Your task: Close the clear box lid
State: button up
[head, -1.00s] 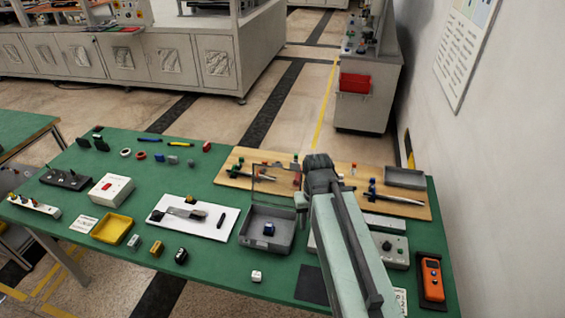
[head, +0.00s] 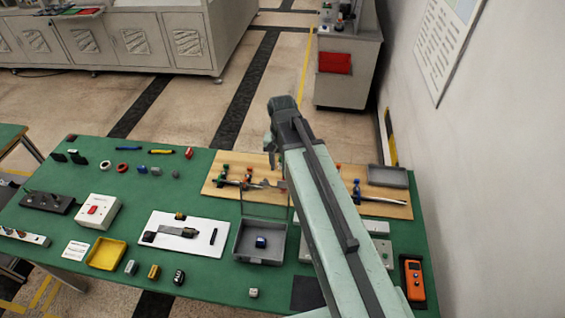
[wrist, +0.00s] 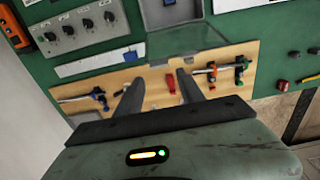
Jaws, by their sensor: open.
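The grey box (head: 240,252) stands on the green table with a small dark blue block (head: 261,242) inside. Its clear lid (head: 265,206) stands raised along the box's far edge, so the box is open. In the wrist view the lid (wrist: 190,40) shows as a clear pane beside the box (wrist: 172,15), reaching over the edge of the wooden board. My gripper (wrist: 158,92) is open with nothing between its fingers, over the wooden board beyond the lid and apart from it. In the head view my arm hides most of the gripper.
The wooden board (head: 330,203) behind the box carries clamps and a red-handled tool (wrist: 171,90). A white tray (head: 162,250) lies left of the box. A grey tray (head: 388,176) and an orange meter (head: 413,280) are at the right. The wall is close on the right.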

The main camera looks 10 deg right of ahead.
aim_at(282, 181)
notch_tip(282, 181, down, 8)
jog(key=b, duration=0.8)
jog(key=shift+d+f, duration=0.1)
grip_shut()
dwell(0.9)
